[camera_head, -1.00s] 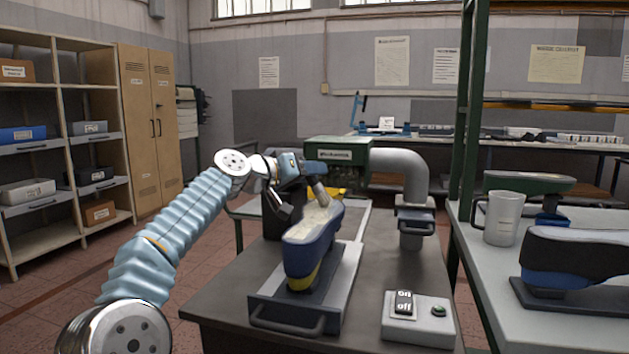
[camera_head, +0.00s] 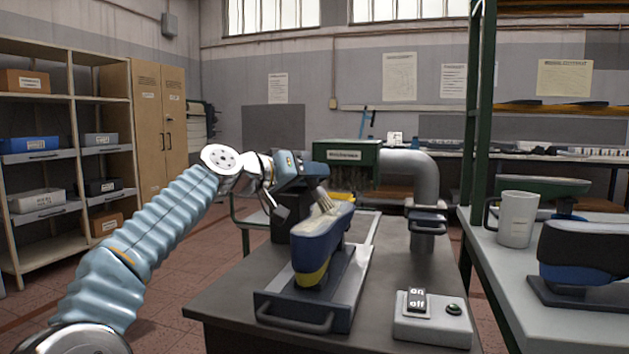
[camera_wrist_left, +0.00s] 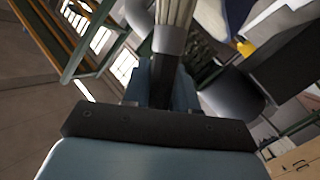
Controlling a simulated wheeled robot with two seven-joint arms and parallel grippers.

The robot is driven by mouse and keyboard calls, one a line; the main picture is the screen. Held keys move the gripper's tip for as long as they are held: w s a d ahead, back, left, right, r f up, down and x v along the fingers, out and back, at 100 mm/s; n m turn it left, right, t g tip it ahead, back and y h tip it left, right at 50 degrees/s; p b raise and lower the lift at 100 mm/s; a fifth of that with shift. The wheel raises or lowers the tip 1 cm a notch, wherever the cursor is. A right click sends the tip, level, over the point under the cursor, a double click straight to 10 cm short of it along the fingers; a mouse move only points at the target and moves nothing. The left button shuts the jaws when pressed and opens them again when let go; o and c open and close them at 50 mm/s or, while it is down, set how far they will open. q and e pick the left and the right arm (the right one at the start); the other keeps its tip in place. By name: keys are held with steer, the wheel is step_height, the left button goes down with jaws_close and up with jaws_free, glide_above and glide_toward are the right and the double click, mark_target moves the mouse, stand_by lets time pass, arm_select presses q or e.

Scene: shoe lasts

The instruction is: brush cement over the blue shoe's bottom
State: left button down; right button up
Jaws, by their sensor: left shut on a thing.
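The blue shoe (camera_head: 323,245) sits bottom up on a stand with a metal tray (camera_head: 350,290), its toe end towards me and yellow showing low on it. Its pale bottom (camera_head: 334,221) is seen at a low angle, so how far cement covers it is unclear. My left gripper (camera_head: 312,181) is above the far part of the shoe, shut on a brush. The brush's pale bristles (camera_head: 325,202) point down at the bottom; contact is hard to tell. In the left wrist view the brush's metal ferrule (camera_wrist_left: 172,40) stands out between the fingers. My right gripper is out of view.
A switch box (camera_head: 432,318) stands at the table's front right. A green machine with a grey pipe (camera_head: 426,180) is behind the shoe. A dark pot (camera_head: 287,218) stands left of it. The right bench holds a grey mug (camera_head: 517,220) and another dark shoe (camera_head: 585,252).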

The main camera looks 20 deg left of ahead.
arm_select(q)
steer(key=shift+s+f+b, duration=0.1)
steer(key=shift+s+b, duration=0.3)
steer(key=shift+s, duration=0.5)
steer(key=s+b, duration=0.4)
steer(key=s, duration=0.3)
steer(key=shift+s+a, duration=0.2)
steer(key=shift+s, duration=0.15)
